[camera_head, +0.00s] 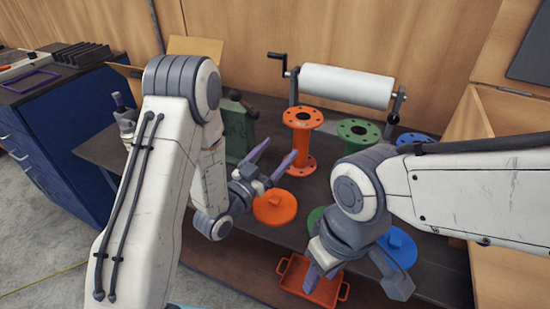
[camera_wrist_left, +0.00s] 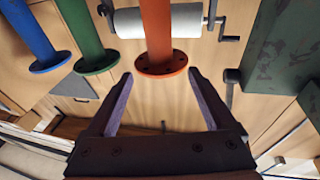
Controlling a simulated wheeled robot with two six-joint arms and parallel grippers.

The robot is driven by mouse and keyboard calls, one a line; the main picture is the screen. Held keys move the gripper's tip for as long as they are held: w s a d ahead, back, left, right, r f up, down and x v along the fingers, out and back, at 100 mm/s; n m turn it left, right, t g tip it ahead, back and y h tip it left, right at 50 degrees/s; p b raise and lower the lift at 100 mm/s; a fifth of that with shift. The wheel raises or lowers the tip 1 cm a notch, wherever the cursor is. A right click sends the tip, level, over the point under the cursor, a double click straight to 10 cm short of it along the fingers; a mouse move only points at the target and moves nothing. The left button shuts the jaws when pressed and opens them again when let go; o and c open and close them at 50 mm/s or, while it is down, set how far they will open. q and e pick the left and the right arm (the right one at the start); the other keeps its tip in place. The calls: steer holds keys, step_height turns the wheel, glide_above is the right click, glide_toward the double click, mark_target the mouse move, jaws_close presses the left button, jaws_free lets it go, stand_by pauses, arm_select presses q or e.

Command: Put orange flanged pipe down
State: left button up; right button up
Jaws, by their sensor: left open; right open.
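The orange flanged pipe (camera_head: 301,143) stands upright on the dark table, in front of the white roll. My left gripper (camera_head: 272,153) is open at its left, fingers pointing toward its lower part. In the left wrist view the pipe (camera_wrist_left: 157,28) and its round flange (camera_wrist_left: 162,64) show just beyond and between the open fingertips (camera_wrist_left: 160,78), with nothing gripped. My right gripper (camera_head: 355,286) is open and empty, low at the front near the orange tray (camera_head: 301,281).
A green flanged pipe (camera_head: 356,131) and a blue one (camera_head: 413,142) stand to the right. Orange (camera_head: 274,208) and blue (camera_head: 400,245) lids lie in front. A white roll (camera_head: 346,87) on a cranked holder is behind. A green block (camera_head: 238,130) stands at left.

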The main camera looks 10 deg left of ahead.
arm_select(q)
steer(key=s+d+f+g+y, duration=0.1)
steer(key=d+g, duration=0.1)
steer(key=s+d+f+m+g+y, duration=0.1)
steer(key=g+y, duration=0.1)
steer(key=g, duration=0.1)
steer(key=s+d+f+g+y, duration=0.1)
steer(key=d+g, duration=0.1)
steer(key=shift+s+d+m+g+y, duration=0.3)
steer(key=shift+s+y, duration=0.05)
steer(key=shift+y, duration=0.05)
steer(key=s+a+r+g+y, duration=0.1)
steer(key=s+g, duration=0.4)
steer(key=s, duration=0.8)
steer(key=s+a+r+g+y, duration=0.2)
steer(key=s+a+g+y, duration=0.1)
steer(key=s, duration=1)
steer(key=shift+s+a+r+g+y, duration=0.2)
steer(key=shift+s+g+y, duration=0.1)
steer(key=shift+g, duration=0.6)
